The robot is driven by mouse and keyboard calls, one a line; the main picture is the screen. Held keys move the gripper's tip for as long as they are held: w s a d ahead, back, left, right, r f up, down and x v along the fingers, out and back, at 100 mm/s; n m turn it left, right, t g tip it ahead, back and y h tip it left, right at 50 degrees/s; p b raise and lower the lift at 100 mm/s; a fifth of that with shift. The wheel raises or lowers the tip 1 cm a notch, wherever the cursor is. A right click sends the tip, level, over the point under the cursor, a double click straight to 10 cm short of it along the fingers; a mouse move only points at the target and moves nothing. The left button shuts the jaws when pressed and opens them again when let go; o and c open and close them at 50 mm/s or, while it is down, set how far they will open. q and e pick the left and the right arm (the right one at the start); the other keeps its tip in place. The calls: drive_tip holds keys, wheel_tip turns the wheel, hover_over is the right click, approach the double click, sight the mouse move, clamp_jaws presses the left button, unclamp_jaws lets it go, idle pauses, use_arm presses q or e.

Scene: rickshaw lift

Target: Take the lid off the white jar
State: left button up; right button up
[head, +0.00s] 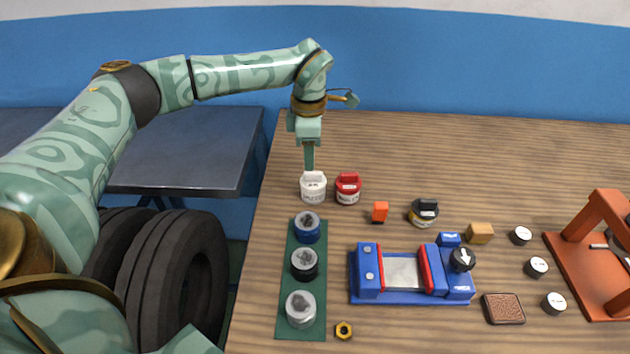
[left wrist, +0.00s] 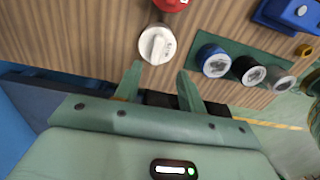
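The white jar (head: 313,190) stands upright near the table's left back, with a white lid that has a raised grip bar. It also shows in the left wrist view (left wrist: 157,45), the lid seated on it. My left gripper (head: 309,167) points down just above and behind the white jar in the head view. In the left wrist view its two fingers (left wrist: 159,69) are apart, with nothing between them. The jar lies just beyond the fingertips. My right gripper is not in view.
A red jar (head: 348,189) stands close to the right of the white jar. A green strip (head: 287,270) with three round pots lies in front. A blue vise (head: 368,272), a black-lidded jar (head: 424,212) and an orange block (head: 380,212) are further right. The back of the table is clear.

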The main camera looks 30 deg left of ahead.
sight(313, 177)
use_arm(q)
drive_tip(key=shift+f, duration=0.25)
drive_tip(key=f, duration=0.1)
drive_tip(key=f+b, duration=0.1)
drive_tip(key=f, duration=0.1)
drive_tip(key=f+b, duration=0.1)
drive_tip(key=f, duration=0.1)
drive_tip(key=shift+w+a+f, duration=0.1)
drive_tip(key=shift+w, duration=0.3)
drive_tip(key=shift+s, duration=0.1)
clamp_jaws()
drive_tip(key=shift+r, duration=0.25)
